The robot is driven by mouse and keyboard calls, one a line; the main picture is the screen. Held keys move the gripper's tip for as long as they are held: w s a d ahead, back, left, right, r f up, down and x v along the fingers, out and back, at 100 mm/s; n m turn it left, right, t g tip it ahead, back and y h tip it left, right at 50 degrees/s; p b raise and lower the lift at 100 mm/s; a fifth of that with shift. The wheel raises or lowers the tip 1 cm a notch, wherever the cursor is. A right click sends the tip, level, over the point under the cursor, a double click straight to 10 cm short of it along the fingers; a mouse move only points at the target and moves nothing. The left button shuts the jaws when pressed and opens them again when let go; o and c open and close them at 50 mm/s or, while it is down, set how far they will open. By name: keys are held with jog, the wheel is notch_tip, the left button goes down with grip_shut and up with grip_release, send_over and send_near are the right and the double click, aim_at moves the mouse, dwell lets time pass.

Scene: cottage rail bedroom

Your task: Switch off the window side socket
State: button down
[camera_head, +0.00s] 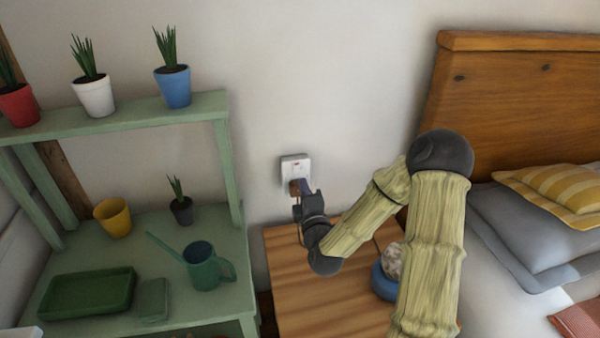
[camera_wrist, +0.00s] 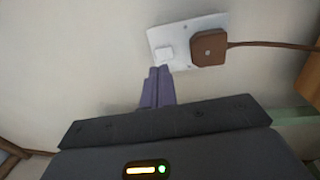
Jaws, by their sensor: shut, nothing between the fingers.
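A white wall socket (camera_head: 295,165) is on the wall above the wooden bedside table. It also shows in the wrist view (camera_wrist: 184,28), with a white rocker switch (camera_wrist: 169,49) on its left part. A brown plug (camera_wrist: 208,47) is in its right part, and a brown cord runs off to the right. My gripper (camera_head: 301,186) is shut and empty, just in front of the socket's lower part. In the wrist view its closed fingertips (camera_wrist: 160,72) are just below the switch; I cannot tell whether they touch it.
A green plant shelf (camera_head: 130,112) with several pots and a watering can (camera_head: 201,266) stands to the left. The wooden bedside table (camera_head: 310,290) is under my arm, with a blue round object (camera_head: 383,283) on it. A bed with a wooden headboard (camera_head: 520,90) is to the right.

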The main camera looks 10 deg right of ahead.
aim_at(297, 167)
jog(key=w, duration=0.1)
jog(key=w+p, duration=0.1)
jog(key=w, duration=0.3)
jog(key=shift+r, duration=0.3)
